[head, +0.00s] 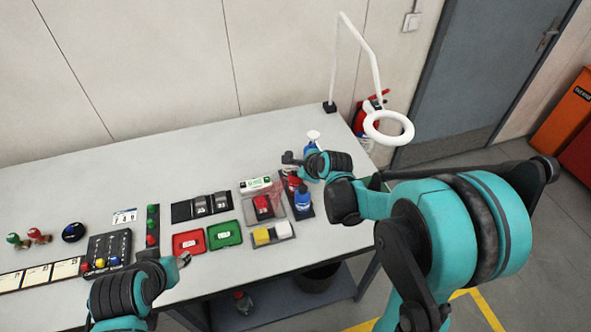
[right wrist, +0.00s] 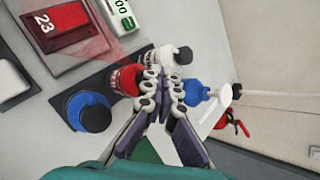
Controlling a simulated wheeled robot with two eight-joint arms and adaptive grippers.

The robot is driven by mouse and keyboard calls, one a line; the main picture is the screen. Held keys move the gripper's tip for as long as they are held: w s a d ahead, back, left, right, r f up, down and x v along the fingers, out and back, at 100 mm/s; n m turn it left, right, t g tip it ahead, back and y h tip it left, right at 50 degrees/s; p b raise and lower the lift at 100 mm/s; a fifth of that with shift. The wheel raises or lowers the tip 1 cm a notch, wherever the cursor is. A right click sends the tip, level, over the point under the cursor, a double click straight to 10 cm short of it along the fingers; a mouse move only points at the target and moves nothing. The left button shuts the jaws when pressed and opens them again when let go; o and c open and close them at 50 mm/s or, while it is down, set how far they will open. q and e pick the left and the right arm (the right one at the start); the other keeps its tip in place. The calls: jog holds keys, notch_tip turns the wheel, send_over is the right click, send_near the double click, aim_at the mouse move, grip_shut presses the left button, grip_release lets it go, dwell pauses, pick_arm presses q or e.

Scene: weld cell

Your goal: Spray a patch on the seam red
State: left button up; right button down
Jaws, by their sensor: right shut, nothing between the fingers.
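A red can (right wrist: 124,80) stands in a dark rack (right wrist: 62,98) between a blue can (right wrist: 90,113) and a white can (right wrist: 168,58). My right gripper (right wrist: 163,82) is shut and empty, its fingertips close beside the red can; I cannot tell whether they touch. In the head view this gripper (head: 291,158) is above the rack. A plate marked 23 (right wrist: 68,20) has a red face, and it also shows in the head view (head: 263,206). A faint red translucent fan spans from the red can to the plate. The seam is not distinct. My left gripper (head: 183,259) is at the table's front edge.
A red tray (head: 188,243) and a green tray (head: 224,235) lie left of the plate. Two dark plates (head: 201,207) are behind them. A blue spray bottle (right wrist: 194,92) stands beyond the rack. A white lamp (head: 388,128) overhangs the table's right end. The back left is clear.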

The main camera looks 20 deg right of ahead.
jog(key=shift+r, duration=0.1)
jog(key=shift+r+p, duration=0.65)
jog(key=shift+r, duration=0.15)
notch_tip(320, 180, up, 5)
jog(key=p, duration=0.4)
jog(key=shift+r, duration=0.1)
dwell(0.7)
